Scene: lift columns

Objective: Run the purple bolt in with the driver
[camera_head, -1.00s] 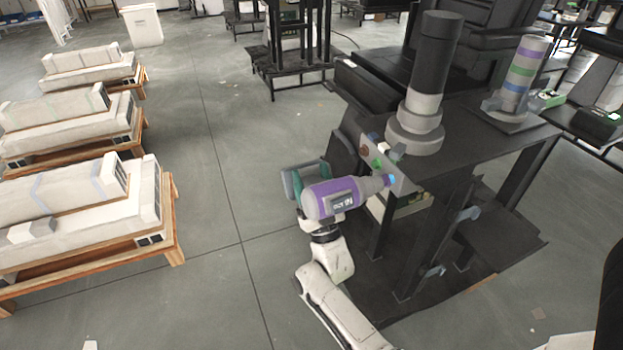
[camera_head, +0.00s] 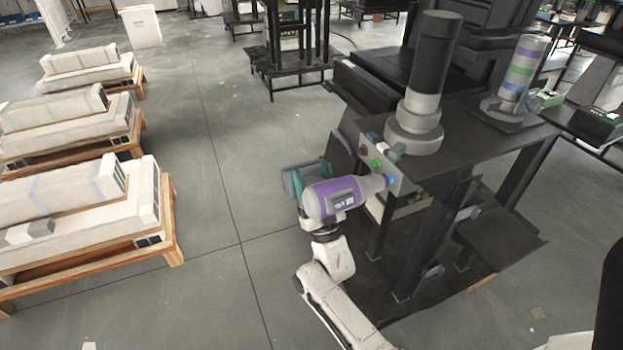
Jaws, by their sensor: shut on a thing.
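The driver (camera_head: 340,196) is a purple and grey power tool with a dark label and a green and grey rear part. My gripper (camera_head: 321,226) is shut on the driver from below, and its fingertips are mostly hidden by it. The driver's nose points right, to the grey panel (camera_head: 402,186) on the front of the dark stand. A small blue-purple bolt head (camera_head: 391,181) shows right at the nose. I cannot tell how deep it sits or whether the bit is seated on it.
Green (camera_head: 376,163) and blue (camera_head: 372,137) fittings sit higher on the panel. A dark column with a light base (camera_head: 413,133) stands on the black table (camera_head: 478,150). A striped column (camera_head: 520,72) stands behind. Wooden pallets (camera_head: 160,235) with pale boxes line the left, with open floor between.

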